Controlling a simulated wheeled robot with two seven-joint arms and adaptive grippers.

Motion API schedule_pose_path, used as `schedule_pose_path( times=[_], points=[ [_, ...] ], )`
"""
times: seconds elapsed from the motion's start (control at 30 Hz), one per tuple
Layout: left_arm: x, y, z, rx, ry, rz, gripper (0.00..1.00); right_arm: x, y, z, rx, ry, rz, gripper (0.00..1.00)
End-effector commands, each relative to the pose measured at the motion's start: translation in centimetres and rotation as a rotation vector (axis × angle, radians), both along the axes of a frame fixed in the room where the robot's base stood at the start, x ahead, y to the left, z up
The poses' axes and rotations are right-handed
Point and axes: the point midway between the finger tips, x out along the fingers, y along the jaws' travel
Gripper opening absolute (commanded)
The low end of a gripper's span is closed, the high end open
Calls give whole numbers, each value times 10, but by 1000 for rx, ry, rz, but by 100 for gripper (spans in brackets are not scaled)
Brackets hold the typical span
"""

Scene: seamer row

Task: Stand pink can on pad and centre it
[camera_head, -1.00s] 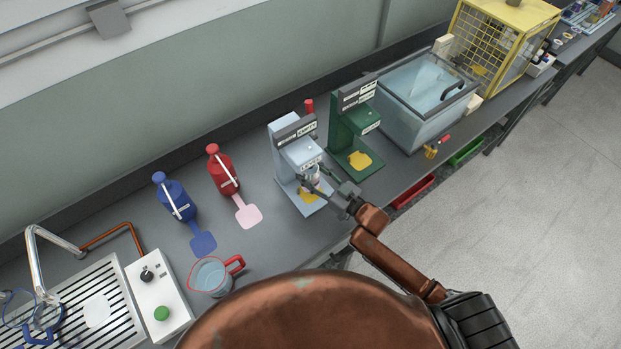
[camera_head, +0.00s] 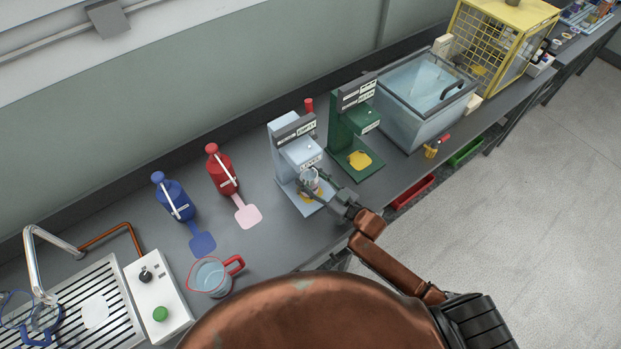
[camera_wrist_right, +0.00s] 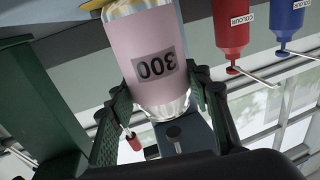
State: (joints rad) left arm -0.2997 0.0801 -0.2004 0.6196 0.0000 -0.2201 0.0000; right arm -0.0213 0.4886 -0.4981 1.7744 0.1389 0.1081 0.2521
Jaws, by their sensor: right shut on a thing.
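The pink can (camera_wrist_right: 155,60) fills the right wrist view, with a dark "300" label upside down in that picture. My right gripper (camera_head: 316,187) is shut on it, with one green finger on each side. In the head view the can (camera_head: 310,178) is small and pale, under the head of the light blue seamer (camera_head: 291,150). The yellow pad (camera_head: 304,196) on that seamer's base is partly hidden by the can and gripper. I cannot tell whether the can touches the pad or is centred. My left gripper is not in view.
A green seamer (camera_head: 345,125) with its own yellow pad (camera_head: 359,159) stands close on the right. Red (camera_head: 221,170) and blue (camera_head: 173,197) bottles and a water jug (camera_head: 211,275) stand to the left. A glass tank (camera_head: 425,100) is farther right.

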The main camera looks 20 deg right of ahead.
Motion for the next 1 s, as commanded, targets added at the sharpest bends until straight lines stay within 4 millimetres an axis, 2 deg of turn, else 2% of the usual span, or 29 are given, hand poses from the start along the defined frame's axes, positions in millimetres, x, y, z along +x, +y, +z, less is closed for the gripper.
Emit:
schedule_pose_path(
  times=[0.03, 0.1, 0.13, 0.37, 0.67, 0.8, 1.0],
  points=[
    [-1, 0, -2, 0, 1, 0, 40, -2, 1, -15, -4, 22, -1, 7],
    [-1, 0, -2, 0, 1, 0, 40, -3, 1, -16, -4, 24, -1, 7],
    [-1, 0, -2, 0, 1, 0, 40, -3, 1, -18, -5, 27, -1, 46],
    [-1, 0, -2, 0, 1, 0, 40, -4, 2, -20, -4, 33, -1, 62],
    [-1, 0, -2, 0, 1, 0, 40, -5, 2, -20, -2, 35, -2, 62],
    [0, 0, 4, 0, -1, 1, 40, -5, 1, -6, -2, 35, -2, 62],
    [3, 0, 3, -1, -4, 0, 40, -40, -24, -9, -7, 36, -6, 62]
  ],
)
